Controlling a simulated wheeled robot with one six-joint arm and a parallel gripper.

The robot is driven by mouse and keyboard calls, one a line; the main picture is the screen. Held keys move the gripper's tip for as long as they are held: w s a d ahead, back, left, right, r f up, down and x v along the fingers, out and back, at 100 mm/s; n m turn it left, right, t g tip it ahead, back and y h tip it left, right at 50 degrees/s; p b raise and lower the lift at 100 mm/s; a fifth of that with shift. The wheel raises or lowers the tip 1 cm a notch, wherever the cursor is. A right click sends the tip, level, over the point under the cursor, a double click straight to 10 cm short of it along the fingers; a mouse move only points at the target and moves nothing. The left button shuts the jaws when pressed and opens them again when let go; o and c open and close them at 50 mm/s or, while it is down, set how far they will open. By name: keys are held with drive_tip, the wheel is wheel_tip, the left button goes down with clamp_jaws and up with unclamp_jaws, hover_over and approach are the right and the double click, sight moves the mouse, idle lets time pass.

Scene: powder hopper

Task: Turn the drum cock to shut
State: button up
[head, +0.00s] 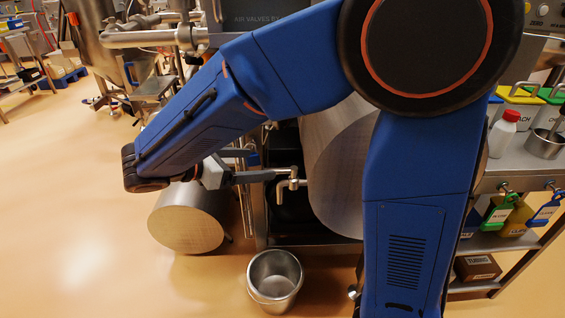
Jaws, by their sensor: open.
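The drum cock (291,183) is a small pale metal tap on the front of a steel drum (338,170), near the middle of the head view. Its upper part stands upright and a short stub runs right toward the drum. My gripper (272,175) reaches in from the left at about the cock's height, with its fingers pointing right. The jaws are open, and their tips are at or very close to the cock. I cannot tell whether they touch it or stand around it. My blue arm hides part of the drum. The cock's exact handle angle is too small to tell.
A steel bucket (274,279) stands on the floor below the cock. A lying metal cylinder (187,219) is below my wrist at left. A shelf bench (510,180) with a white bottle (503,134) and hanging tags is at right. The floor at left is open.

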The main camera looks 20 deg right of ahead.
sight(281, 171)
drive_tip(key=x, duration=1)
drive_tip(key=shift+f, duration=0.15)
drive_tip(key=shift+d, duration=0.1)
drive_tip(key=shift+c, duration=0.6)
drive_tip(key=c, duration=1.3)
drive_tip(key=shift+o, duration=0.6)
drive_tip(key=shift+w, duration=0.15)
drive_tip(key=o, duration=1.3)
